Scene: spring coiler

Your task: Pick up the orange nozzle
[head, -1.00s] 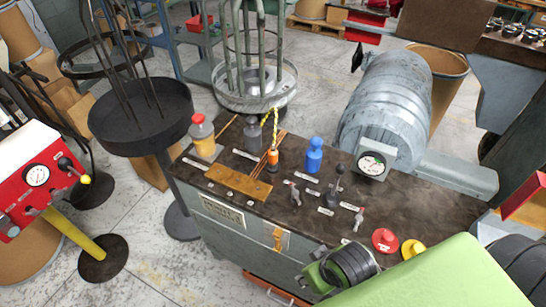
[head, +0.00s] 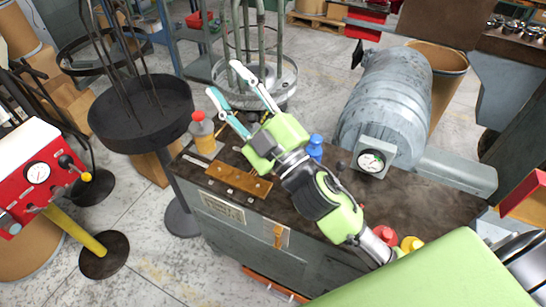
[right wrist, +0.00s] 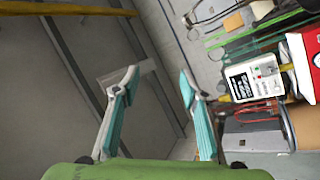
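My right gripper (head: 225,79) reaches over the dark machine top in the head view, with its two teal-padded fingers spread and nothing between them. The right wrist view shows the same gripper (right wrist: 158,80) open and empty, facing grey panels and floor. The orange nozzle does not show now. A second ago it stood upright near the middle of the machine top with a yellow-and-black hose above it, a spot now covered by my right gripper's body. My left gripper is not in view.
The dark machine top (head: 425,205) carries a bottle with a red cap (head: 201,135), a brass-coloured bar (head: 238,182), a blue bottle (head: 315,147) and a red knob (head: 385,235). A gauge (head: 371,161) and grey motor (head: 388,105) stand at the back right.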

